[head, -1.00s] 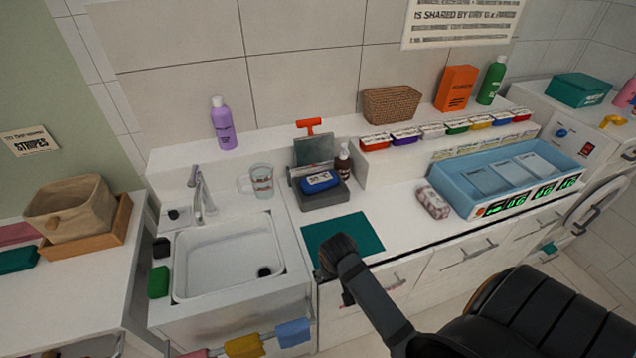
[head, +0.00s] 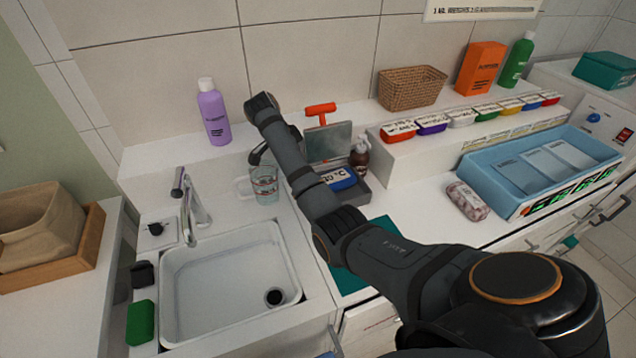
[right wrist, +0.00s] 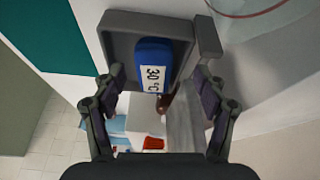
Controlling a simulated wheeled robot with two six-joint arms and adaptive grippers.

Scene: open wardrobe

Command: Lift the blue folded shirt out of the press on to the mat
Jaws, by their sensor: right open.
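The blue folded shirt (head: 338,179), labelled 30 °C, lies in the grey tray of the press (head: 356,197). The press lid (head: 329,143) stands raised, with a red handle (head: 320,109) on top. The teal mat (head: 377,232) lies on the counter in front, partly hidden by my right arm. In the right wrist view my right gripper (right wrist: 158,76) is open and empty, its fingers spread to either side of the shirt (right wrist: 153,62). I cannot tell how far above it they are. In the head view the arm hides part of the press. My left gripper is out of view.
A glass mug (head: 264,184) stands left of the press, close to my right arm. A brown pump bottle (head: 360,158) stands at its right. The sink (head: 230,285) is at the left. A patterned bundle (head: 468,201) and a blue basin (head: 490,185) are at the right.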

